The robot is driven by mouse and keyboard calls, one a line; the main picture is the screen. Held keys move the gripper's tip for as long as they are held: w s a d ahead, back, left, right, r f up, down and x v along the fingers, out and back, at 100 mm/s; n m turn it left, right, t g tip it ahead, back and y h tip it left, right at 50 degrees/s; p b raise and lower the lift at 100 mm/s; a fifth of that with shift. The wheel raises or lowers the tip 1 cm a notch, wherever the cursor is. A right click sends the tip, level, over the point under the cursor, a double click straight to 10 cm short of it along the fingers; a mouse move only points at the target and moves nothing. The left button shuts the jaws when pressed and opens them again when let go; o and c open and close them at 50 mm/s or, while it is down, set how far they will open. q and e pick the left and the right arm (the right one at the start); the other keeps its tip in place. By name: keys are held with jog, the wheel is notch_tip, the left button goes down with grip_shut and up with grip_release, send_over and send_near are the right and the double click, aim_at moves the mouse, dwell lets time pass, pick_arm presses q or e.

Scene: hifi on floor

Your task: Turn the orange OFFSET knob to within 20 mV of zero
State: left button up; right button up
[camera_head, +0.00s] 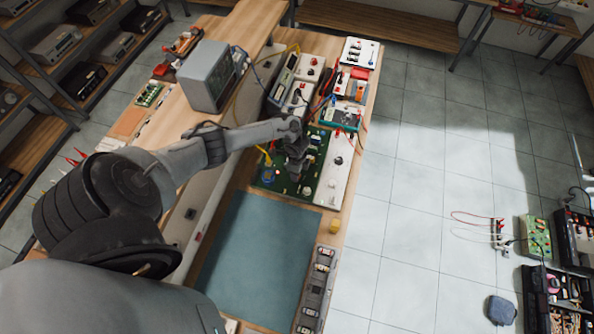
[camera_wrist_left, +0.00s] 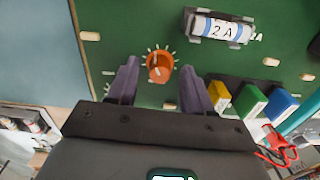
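The orange knob (camera_wrist_left: 158,70) sits on a green board in the left wrist view, ringed by pale scale ticks. A light pointer mark shows on its face, but its exact angle is too small to read. My left gripper (camera_wrist_left: 160,65) is open, with one dark finger on each side of the knob and a gap to it on both sides. In the head view, my left gripper (camera_head: 295,163) is over the green board (camera_head: 268,181) and hides the knob. I cannot tell the fingertips' height above the board. My right gripper is not in view.
A cylindrical part marked "2 A" (camera_wrist_left: 222,29) lies above right of the knob. Yellow, green and blue blocks (camera_wrist_left: 250,101) stand close to the right finger. A blue-grey mat (camera_head: 255,255) is clear.

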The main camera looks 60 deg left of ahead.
pick_arm(q)
jog(key=shift+r, duration=0.65)
notch_tip(320, 180, up, 10)
jog(key=p, duration=0.1)
jog(key=shift+f+p, duration=0.25)
jog(key=shift+p, duration=0.15)
jog(key=shift+a, duration=0.1)
